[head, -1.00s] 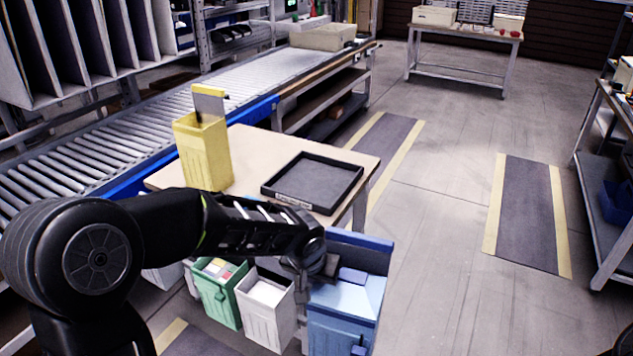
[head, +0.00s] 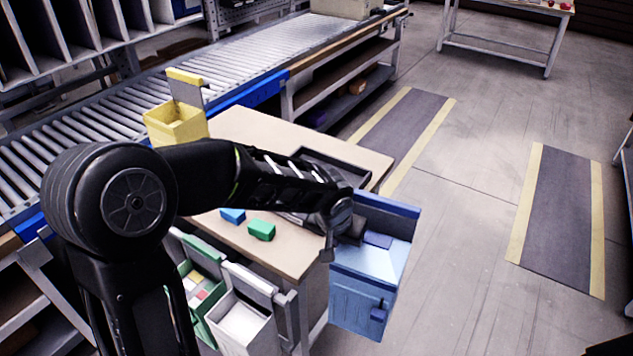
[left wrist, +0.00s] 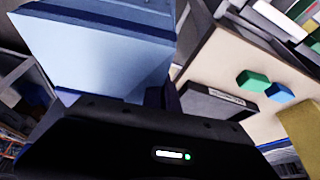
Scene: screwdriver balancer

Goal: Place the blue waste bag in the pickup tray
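A blue bin (head: 358,300) with a light-blue sloped top (head: 375,265) stands beside the table's right front corner in the head view. I cannot tell whether that light-blue surface is the waste bag. It also fills the upper left of the left wrist view (left wrist: 90,55). My left gripper (head: 345,238) is at the bin's upper left edge; its fingers are too dark and small to read. The black pickup tray (head: 368,178) lies on the table, partly hidden behind my left arm. The left wrist view shows its labelled edge (left wrist: 205,100). My right gripper is out of view.
A blue block (head: 232,215) and a green block (head: 262,230) lie on the table (head: 250,128). A yellow bin (head: 175,128) stands at its far left. Green (head: 190,262) and white (head: 240,325) bins hang in front. Open floor lies to the right.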

